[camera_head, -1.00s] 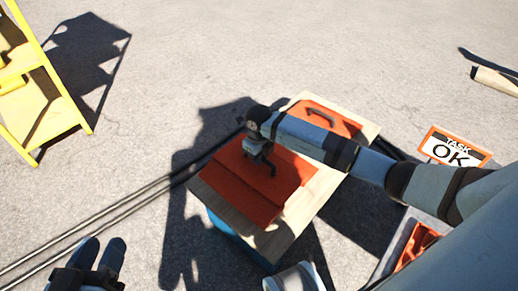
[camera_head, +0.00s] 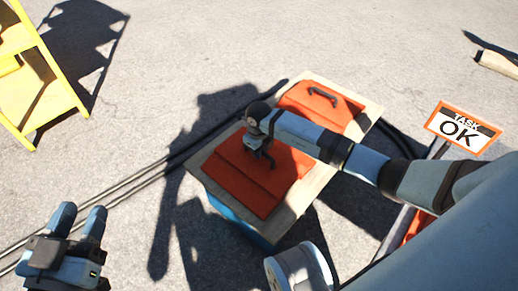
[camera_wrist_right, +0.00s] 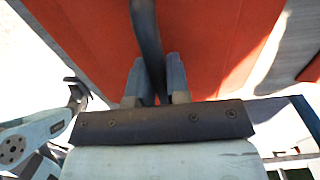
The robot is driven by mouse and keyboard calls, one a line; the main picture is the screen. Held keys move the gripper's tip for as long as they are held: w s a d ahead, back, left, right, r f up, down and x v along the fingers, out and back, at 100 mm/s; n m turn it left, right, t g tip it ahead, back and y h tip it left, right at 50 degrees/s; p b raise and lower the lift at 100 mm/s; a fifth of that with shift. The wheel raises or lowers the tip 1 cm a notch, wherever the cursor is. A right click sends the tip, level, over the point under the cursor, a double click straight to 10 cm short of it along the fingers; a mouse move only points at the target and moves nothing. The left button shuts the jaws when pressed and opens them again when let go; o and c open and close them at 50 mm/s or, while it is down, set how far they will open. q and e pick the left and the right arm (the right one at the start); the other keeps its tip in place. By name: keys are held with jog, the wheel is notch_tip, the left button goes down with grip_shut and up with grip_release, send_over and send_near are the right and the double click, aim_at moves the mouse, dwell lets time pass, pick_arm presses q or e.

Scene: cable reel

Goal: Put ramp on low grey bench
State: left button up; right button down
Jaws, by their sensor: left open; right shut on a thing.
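An orange ramp (camera_head: 240,181) with a dark handle lies on the near part of a wooden board (camera_head: 300,205) on a blue base. My right gripper (camera_head: 263,148) is over it. In the right wrist view its fingers (camera_wrist_right: 156,75) are shut on the dark handle (camera_wrist_right: 147,40), with the orange surface (camera_wrist_right: 90,35) just beyond. A second orange ramp (camera_head: 312,105) with a dark handle lies at the board's far end. My left gripper (camera_head: 78,228) is open and empty over the ground at the lower left. I cannot make out a low grey bench for certain.
A yellow step stand (camera_head: 45,85) is at the upper left. A white reel (camera_head: 297,268) is near the bottom middle. A "TASK OK" sign (camera_head: 462,128) stands at the right.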

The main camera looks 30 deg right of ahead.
pick_arm(q)
jog(key=shift+f, duration=0.1)
pick_arm(e)
jog(key=shift+w, duration=0.1)
pick_arm(q)
jog(key=shift+s, duration=0.1)
pick_arm(e)
jog(key=c, duration=1.1)
grip_release()
jog(key=shift+r, duration=0.2)
pick_arm(q)
jog(key=s+n+p, duration=0.1)
jog(key=d+n+g+p, duration=0.1)
jog(key=p, duration=0.1)
jog(key=s+f+n+p, duration=0.1)
jog(key=p, duration=0.1)
jog(key=shift+s+d+g+y, duration=0.3)
jog(key=shift+g+y, duration=0.1)
pick_arm(e)
notch_tip(320, 180, up, 12)
jog(key=shift+f, duration=0.15)
pick_arm(q)
jog(key=shift+r, duration=0.25)
